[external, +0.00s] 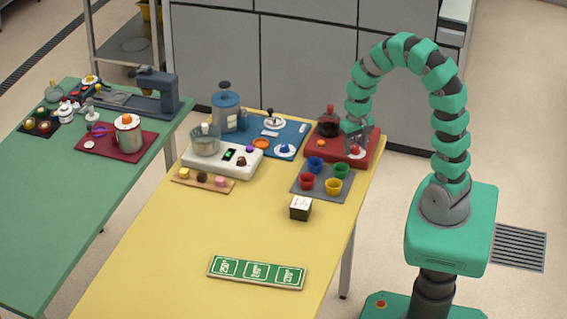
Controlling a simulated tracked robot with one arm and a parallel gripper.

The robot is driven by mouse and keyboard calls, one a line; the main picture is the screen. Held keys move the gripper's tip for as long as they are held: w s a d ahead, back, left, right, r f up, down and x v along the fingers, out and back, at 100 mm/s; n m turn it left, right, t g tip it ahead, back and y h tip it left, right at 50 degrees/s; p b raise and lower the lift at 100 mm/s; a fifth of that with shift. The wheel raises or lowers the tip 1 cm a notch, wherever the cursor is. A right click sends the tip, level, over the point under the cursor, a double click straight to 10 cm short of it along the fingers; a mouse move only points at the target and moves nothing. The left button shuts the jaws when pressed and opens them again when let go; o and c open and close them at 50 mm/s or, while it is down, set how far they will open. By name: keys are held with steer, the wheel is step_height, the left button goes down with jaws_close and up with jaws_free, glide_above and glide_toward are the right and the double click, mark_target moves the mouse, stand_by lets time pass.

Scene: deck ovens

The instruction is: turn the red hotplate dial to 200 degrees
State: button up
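The red hotplate (371,144) sits at the back right corner of the yellow table. A dark glass pot (328,123) with a red lid stands on its left part. A small red-and-white knob (355,151), which looks like the dial, is on the right part of its top. My gripper (355,146) points down right at this knob, with its fingers at or just above it. Whether the fingers touch or grip it cannot be told. The dial's setting is too small to read.
A grey mat (305,190) with red, blue, green and yellow cups lies in front of the hotplate. A small white-topped box (300,207) and a green number board (256,272) lie nearer. A white appliance (240,158) and blue tray (293,133) stand left.

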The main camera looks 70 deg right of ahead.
mark_target(351, 148)
step_height(351, 148, up, 14)
steer(key=p, duration=0.1)
steer(key=shift+f, duration=0.15)
stand_by(0.4)
stand_by(0.3)
steer(key=w+a+r+n+t+h, duration=0.1)
steer(key=w+a+r+n+t, duration=0.2)
steer(key=w+r, duration=0.5)
steer(key=w+a+r+n+t+h, duration=0.1)
steer(key=w+a+r+t, duration=0.25)
steer(key=r, duration=0.75)
steer(key=a+r+n+t, duration=0.1)
steer(key=a+r+t, duration=0.2)
steer(key=r, duration=0.5)
steer(key=s+a+r+n+t+y, duration=0.1)
steer(key=a+r+t, duration=0.2)
steer(key=r, duration=0.6)
steer(key=a+r+n+t+y, duration=0.1)
steer(key=a+r+n+t, duration=0.1)
steer(key=r, duration=0.6)
steer(key=shift+s+a+r+t, duration=0.35)
steer(key=shift+a+t, duration=0.1)
steer(key=shift+a, duration=0.4)
steer(key=shift+w, duration=0.1)
